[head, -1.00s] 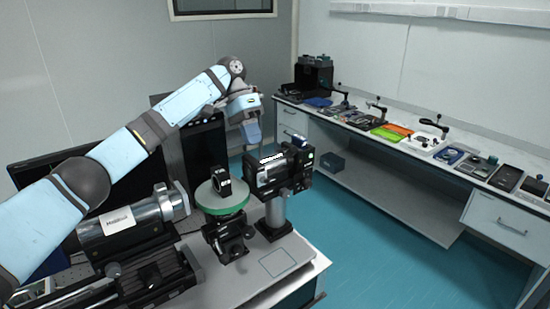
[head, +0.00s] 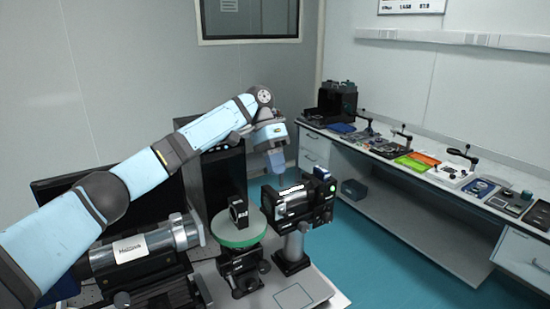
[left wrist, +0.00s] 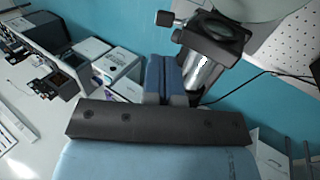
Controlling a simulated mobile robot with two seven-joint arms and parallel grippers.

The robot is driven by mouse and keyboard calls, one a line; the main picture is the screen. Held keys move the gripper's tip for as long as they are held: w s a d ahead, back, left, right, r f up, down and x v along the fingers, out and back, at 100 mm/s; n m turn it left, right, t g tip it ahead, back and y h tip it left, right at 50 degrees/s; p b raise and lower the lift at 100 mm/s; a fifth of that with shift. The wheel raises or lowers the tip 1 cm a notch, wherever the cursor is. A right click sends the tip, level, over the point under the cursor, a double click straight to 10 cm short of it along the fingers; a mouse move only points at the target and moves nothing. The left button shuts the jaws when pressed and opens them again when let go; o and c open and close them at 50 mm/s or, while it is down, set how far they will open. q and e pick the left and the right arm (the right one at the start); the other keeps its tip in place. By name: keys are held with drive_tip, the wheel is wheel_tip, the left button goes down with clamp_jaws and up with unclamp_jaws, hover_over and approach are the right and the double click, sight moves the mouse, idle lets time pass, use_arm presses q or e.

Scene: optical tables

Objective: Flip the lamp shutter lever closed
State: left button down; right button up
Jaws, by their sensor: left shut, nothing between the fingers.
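My left gripper (head: 276,162) is shut and empty, with its blue fingers pointing down just above and behind a black box-shaped device (head: 318,207) on a post. A silver cylinder (head: 145,246) with a white label lies on a rail at the left. I cannot tell for sure which of these is the lamp, and no shutter lever can be made out. In the left wrist view the closed blue fingers (left wrist: 163,80) are beside a black square mount with a round opening (left wrist: 216,36) above a silver post. My right gripper is not in view.
A green disc (head: 238,232) carrying a black square holder (head: 239,211) stands between cylinder and device. A dark monitor (head: 75,195) and black tower (head: 217,180) are behind. A long bench (head: 350,135) with several instruments runs along the right wall, across open blue floor (head: 390,240).

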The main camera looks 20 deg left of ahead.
sight(289, 212)
use_arm(q)
drive_tip(key=p+x, duration=0.1)
drive_tip(key=x, duration=0.7)
drive_tip(key=shift+s+d+f+p, duration=0.1)
drive_tip(key=shift+s+f+p, duration=0.05)
drive_tip(key=shift+f+p, duration=0.25)
drive_tip(key=shift+s+d+f, duration=0.1)
drive_tip(key=shift+d+f, duration=0.05)
drive_tip(key=shift+f, duration=0.1)
